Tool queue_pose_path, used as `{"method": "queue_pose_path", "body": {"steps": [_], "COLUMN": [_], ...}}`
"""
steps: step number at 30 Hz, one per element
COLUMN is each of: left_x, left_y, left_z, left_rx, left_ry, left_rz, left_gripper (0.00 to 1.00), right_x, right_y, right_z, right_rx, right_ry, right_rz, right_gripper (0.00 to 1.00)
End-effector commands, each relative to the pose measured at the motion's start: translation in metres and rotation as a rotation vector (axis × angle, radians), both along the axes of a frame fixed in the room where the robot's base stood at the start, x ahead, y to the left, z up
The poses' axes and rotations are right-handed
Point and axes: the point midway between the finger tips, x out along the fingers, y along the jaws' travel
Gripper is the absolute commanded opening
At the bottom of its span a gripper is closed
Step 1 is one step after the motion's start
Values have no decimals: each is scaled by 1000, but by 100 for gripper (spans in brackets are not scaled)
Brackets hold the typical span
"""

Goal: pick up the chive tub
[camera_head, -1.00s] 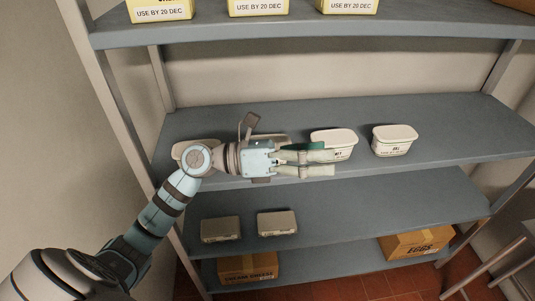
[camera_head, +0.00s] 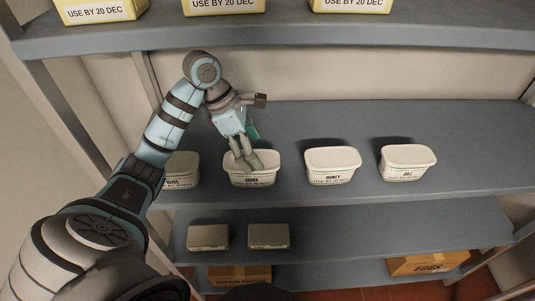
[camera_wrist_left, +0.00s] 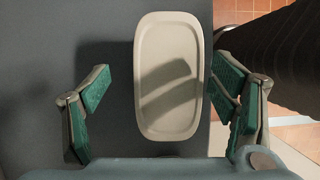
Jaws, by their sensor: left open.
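The chive tub (camera_head: 264,178) is a white lidded tub on the middle shelf, second from the left, its label partly legible. My left gripper (camera_head: 244,160) is over it, pointing down, with its fingers covering part of the lid. In the left wrist view the pale rectangular lid (camera_wrist_left: 168,110) lies between the two open green-padded fingers, with a gap on each side. The fingers' shadow falls on the lid. I cannot tell how far the fingertips are above it. My right gripper is not in view.
A tub (camera_head: 183,170) stands close left, partly behind my arm. The honey tub (camera_head: 331,178) and the dill tub (camera_head: 408,175) stand to the right with gaps between. The upper shelf (camera_head: 300,33) holds yellow boxes. Grey containers (camera_head: 268,236) sit on the shelf below.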

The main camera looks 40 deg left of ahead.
Motion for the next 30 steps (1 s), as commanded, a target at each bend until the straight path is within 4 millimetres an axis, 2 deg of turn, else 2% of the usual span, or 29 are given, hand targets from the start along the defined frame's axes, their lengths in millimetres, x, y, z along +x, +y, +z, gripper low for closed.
{"method": "queue_pose_path", "body": {"steps": [5, 10, 13, 17, 23, 30], "left_x": [0, 8, 13, 14, 14, 14], "left_y": [-5, -7, -13, -13, -13, -13], "left_z": [-25, -60, -74, -73, -72, -75], "left_rx": [2, 0, -1, 1, 1, 1], "left_ry": [0, 2, 3, 2, 2, 2], "left_rz": [-1, 0, -3, 0, -1, -1], "left_gripper": [78, 78, 78, 78, 78, 78], "right_x": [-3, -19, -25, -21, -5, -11], "right_y": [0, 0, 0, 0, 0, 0], "right_z": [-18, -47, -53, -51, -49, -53], "right_rx": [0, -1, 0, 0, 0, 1], "right_ry": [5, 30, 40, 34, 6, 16], "right_rz": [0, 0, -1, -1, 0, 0], "right_gripper": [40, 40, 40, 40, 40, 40]}}
